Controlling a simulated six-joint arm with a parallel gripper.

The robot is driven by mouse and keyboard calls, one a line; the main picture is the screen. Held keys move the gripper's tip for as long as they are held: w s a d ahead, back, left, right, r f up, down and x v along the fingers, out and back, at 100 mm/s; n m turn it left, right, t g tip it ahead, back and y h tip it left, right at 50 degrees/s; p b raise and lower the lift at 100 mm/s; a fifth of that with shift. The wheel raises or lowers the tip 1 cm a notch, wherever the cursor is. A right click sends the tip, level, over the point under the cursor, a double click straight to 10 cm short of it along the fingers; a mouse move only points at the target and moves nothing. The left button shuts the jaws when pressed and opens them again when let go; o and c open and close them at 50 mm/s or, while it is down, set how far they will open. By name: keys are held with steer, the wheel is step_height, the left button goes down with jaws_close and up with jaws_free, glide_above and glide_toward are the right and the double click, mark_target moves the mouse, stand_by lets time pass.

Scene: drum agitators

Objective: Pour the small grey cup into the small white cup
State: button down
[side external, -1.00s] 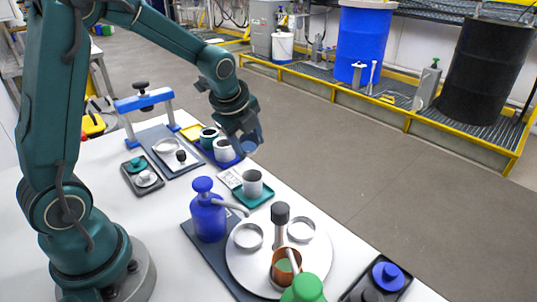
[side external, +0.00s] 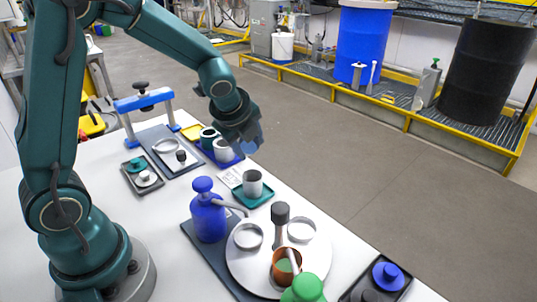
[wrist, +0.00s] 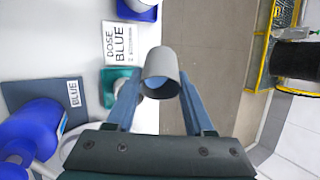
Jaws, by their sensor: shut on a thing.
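My gripper (side external: 248,143) is shut on the small grey cup (wrist: 161,62), which sits between the two blue fingers in the wrist view. The cup's open mouth faces toward the wrist camera, and a pale blue patch shows inside it. In the side view my gripper mostly hides the held cup, above the table's far edge.
A DOSE BLUE card (wrist: 123,42) lies near the teal tray.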

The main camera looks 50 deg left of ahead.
steer(key=shift+d+f+t+y, duration=0.1)
steer(key=shift+f+t+y, duration=0.2)
steer(key=shift+f+y, duration=0.2)
steer(key=shift+s+y, duration=0.1)
steer(key=shift+y, duration=0.2)
stand_by(0.4)
steer(key=shift+s+d+r+m+t+y+p, duration=0.1)
steer(key=shift+r+m+t+y+p, duration=0.1)
steer(key=shift+t+y, duration=0.35)
steer(key=shift+d+r+m+t+y+p, duration=0.1)
steer(key=shift+t+y+p, duration=0.05)
steer(key=shift+t+y, duration=0.35)
stand_by(1.1)
steer(key=shift+s+d+t+y, duration=0.2)
steer(key=shift+d+t+y, duration=0.2)
steer(key=shift+t+y, duration=0.25)
stand_by(0.7)
steer(key=shift+s+d+r+m+t+y, duration=0.1)
steer(key=shift+r+m+t+y, duration=0.2)
steer(key=shift+r+y, duration=0.35)
stand_by(0.3)
steer(key=shift+p, duration=0.3)
